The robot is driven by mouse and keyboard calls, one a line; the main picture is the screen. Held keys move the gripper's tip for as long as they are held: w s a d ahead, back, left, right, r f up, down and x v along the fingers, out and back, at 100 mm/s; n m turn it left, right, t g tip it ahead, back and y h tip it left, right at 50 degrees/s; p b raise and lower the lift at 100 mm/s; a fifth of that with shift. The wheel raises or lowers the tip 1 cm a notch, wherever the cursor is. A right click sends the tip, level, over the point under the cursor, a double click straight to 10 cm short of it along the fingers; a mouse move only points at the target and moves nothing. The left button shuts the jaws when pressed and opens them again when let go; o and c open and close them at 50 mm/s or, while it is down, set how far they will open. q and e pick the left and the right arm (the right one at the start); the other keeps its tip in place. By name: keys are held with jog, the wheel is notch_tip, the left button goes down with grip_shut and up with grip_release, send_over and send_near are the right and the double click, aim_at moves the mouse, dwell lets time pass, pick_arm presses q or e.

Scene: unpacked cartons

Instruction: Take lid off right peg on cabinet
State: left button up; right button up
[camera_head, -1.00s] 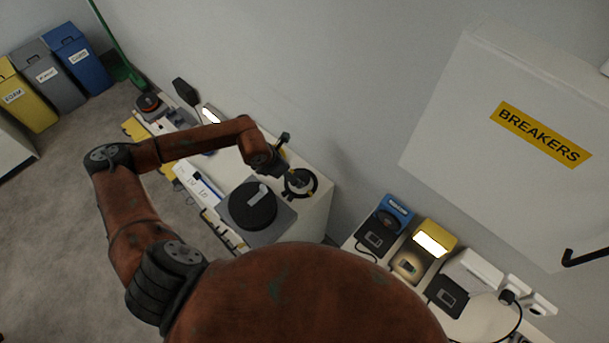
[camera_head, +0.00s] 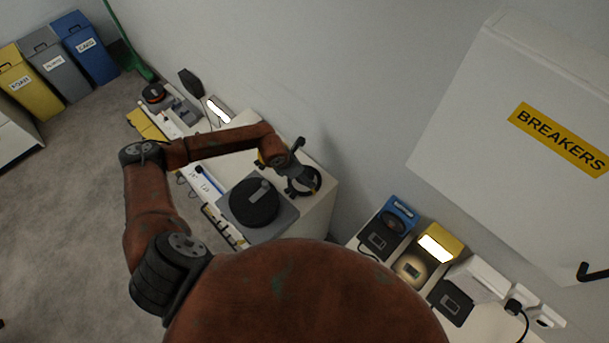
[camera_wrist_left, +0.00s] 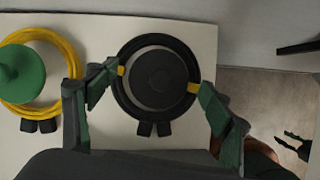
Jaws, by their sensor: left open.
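The lid (camera_wrist_left: 160,78) is a dark round disc in the middle of a black ring (camera_wrist_left: 127,101) on the white cabinet top (camera_wrist_left: 190,137); the peg under it is hidden. The ring also shows at the cabinet's right end in the head view (camera_head: 317,187). My left gripper (camera_wrist_left: 157,80) is open, with one finger on each side of the lid and its tips over the ring. Yellow patches show at both fingertips; contact cannot be told. In the head view the left gripper (camera_head: 294,166) covers part of the ring. Small dark green fingers, seemingly my right gripper (camera_wrist_left: 298,144), show low at the right.
A green lid (camera_wrist_left: 20,74) sits inside a yellow coil (camera_wrist_left: 67,52) left of the ring. A black disc (camera_head: 254,203) on a grey base stands in front. A wall box marked BREAKERS (camera_head: 470,110) hangs at right. Floor shows beyond the cabinet's right edge.

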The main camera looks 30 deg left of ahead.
pick_arm(q)
jog(key=c, duration=1)
